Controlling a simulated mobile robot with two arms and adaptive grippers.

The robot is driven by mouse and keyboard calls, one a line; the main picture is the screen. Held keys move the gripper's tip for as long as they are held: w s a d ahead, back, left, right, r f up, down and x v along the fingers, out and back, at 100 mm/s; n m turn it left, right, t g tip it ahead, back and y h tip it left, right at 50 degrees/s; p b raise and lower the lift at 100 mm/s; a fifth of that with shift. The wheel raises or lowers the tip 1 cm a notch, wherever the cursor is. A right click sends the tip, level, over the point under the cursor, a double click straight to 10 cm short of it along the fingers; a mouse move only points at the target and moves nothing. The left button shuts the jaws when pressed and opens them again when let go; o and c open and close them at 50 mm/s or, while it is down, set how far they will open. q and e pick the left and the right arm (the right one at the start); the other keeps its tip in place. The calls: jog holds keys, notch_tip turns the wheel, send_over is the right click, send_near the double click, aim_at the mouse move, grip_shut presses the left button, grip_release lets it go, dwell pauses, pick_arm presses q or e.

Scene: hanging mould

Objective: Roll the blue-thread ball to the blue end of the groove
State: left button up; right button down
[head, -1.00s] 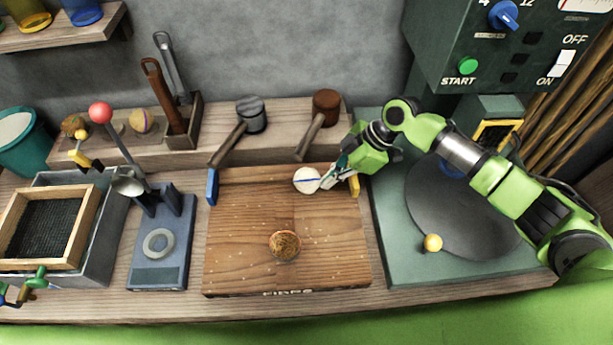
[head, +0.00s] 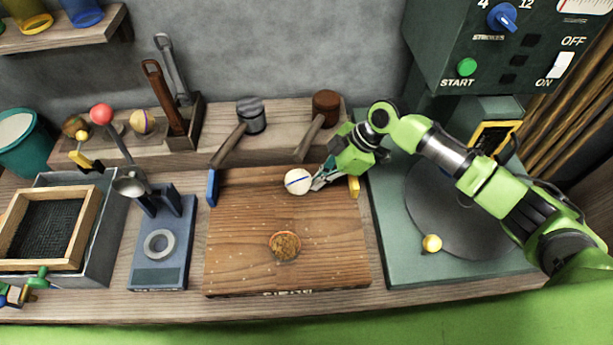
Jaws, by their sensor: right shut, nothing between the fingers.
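The white ball with a blue thread line (head: 298,181) sits near the back edge of the wooden board (head: 240,240), right of its middle. The blue end (head: 212,187) is at the board's back left corner. The groove itself is hard to make out. Of my left gripper, only a small part (head: 18,295) shows at the lower left edge, and its jaws are unclear.
Two mallets (head: 229,145) (head: 310,136) lean behind the board. A blue stand with a ring (head: 159,243) is at left, and a grey round plate (head: 465,215) at right.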

aim_at(247, 192)
jog(key=a, duration=1.6)
jog(key=shift+b, duration=0.4)
jog(key=shift+d+r+p, duration=0.35)
jog(key=shift+d+p, duration=0.2)
jog(key=shift+d, duration=0.05)
jog(key=shift+d+r+p, duration=0.35)
jog(key=shift+d+p, duration=0.2)
jog(key=shift+d, duration=0.05)
jog(key=shift+d+r+p, duration=0.15)
jog(key=shift+d+p, duration=0.15)
jog(key=shift+d, duration=0.15)
notch_tip(247, 192, up, 7)
jog(key=p, duration=0.6)
